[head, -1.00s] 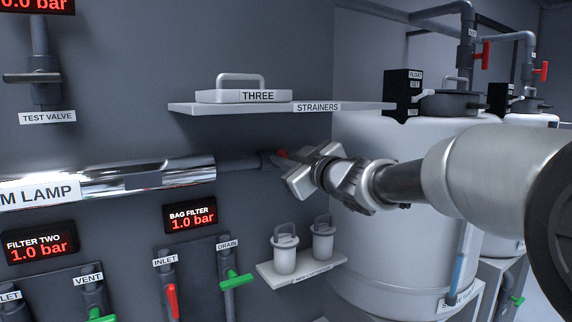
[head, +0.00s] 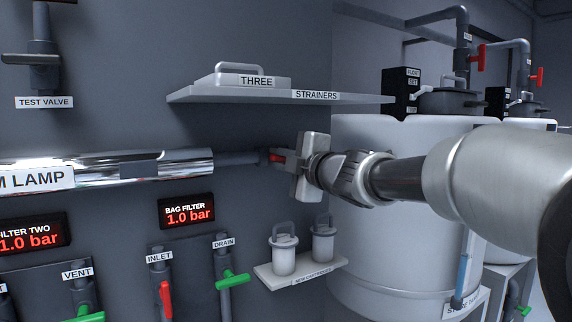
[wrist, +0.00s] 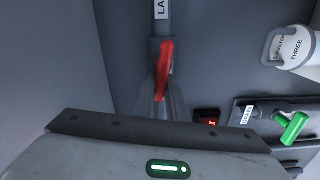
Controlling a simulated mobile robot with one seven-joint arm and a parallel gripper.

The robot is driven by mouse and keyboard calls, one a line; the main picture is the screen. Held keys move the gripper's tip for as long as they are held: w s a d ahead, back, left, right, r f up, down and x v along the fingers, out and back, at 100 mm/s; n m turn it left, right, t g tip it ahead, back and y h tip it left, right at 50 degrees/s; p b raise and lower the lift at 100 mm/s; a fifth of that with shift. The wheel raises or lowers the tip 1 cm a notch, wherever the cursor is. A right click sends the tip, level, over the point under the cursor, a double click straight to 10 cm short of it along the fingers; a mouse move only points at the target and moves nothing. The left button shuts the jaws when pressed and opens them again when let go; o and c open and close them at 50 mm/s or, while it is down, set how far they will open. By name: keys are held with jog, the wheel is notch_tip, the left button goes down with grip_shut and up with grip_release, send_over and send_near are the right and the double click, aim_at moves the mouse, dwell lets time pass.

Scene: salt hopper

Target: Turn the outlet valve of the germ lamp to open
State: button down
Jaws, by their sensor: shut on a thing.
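The germ lamp (head: 185,164) is a shiny chrome tube on the dark wall at left, with part of its label out of frame. A grey pipe runs right from its end to the outlet valve, whose red handle (head: 275,158) is mostly covered by my gripper (head: 279,160). My gripper is shut on the handle, its body upright against the wall. In the wrist view the red handle (wrist: 164,66) shows ahead of my gripper, roughly in line with the grey pipe. The valve's far side is hidden.
Above is a strainer shelf (head: 200,95). Below are a small shelf (head: 270,277) with two lidded canisters, and the bag filter's red inlet handle (head: 165,299) and green drain handle (head: 232,280). A large white tank (head: 400,240) stands behind my arm.

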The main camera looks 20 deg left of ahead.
jog(key=shift+f+n+b, duration=0.25)
jog(key=shift+n+b, duration=0.05)
jog(key=shift+n, duration=0.6)
jog(key=c, duration=1.8)
grip_release()
jog(key=shift+o, duration=0.2)
jog(key=v, duration=1.7)
jog(key=shift+s+p, duration=0.25)
jog(key=shift+p, duration=0.1)
jog(key=shift+d, duration=0.1)
